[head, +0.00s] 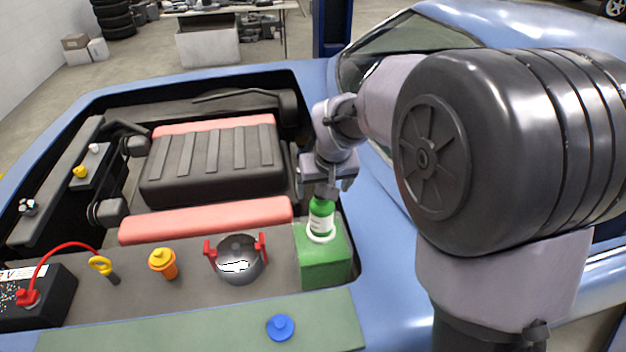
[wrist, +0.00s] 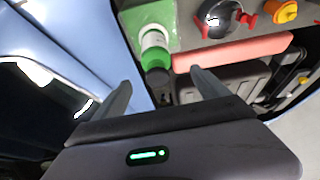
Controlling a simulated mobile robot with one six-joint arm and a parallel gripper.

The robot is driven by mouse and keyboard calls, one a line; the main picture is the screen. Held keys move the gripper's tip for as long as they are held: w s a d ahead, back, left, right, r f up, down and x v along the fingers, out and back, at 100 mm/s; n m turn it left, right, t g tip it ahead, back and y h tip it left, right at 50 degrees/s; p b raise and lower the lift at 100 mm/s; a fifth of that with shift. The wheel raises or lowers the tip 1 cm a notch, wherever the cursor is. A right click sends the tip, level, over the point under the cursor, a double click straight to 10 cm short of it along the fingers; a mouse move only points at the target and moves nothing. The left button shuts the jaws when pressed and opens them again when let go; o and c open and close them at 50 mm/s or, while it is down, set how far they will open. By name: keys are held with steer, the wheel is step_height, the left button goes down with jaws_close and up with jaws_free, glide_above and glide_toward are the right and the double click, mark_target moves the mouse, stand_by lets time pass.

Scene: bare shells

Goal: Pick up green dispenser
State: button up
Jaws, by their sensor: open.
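The green dispenser (head: 321,219) is a small green bottle with a white label. It stands by the green box (head: 323,262) at the right end of the engine bay; whether it rests on the box top I cannot tell. In the wrist view the dispenser (wrist: 155,52) shows with its dark end toward me, ahead of the fingers. My gripper (head: 326,190) is just above the dispenser in the head view, hiding its top. In the wrist view my gripper (wrist: 160,88) is open, its two fingers apart with the dispenser's near end roughly between their tips.
A silver round cap with red handles (head: 239,259) stands left of the green box. Farther left are an orange cap (head: 163,263), a yellow dipstick ring (head: 101,266) and a battery (head: 40,297). A blue cap (head: 280,327) lies in front. The car's blue fender (head: 385,250) borders the right.

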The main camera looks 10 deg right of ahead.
mark_target(321, 196)
steer(key=x, duration=0.6)
steer(key=shift+w+f+b, duration=0.1)
steer(key=shift+f+b, duration=0.2)
steer(key=shift+b, duration=0.1)
steer(key=x, duration=0.3)
steer(key=d+b+x, duration=0.1)
steer(key=x, duration=0.1)
steer(key=shift+s+f, duration=0.2)
steer(key=shift+s, duration=0.1)
steer(key=shift+w+a+f, duration=0.1)
steer(key=shift+w+f, duration=0.1)
steer(key=shift+f, duration=0.05)
steer(key=shift+s+r, duration=0.1)
steer(key=shift+c, duration=1.4)
steer(key=c, duration=1.5)
jaws_close()
steer(key=shift+r, duration=0.15)
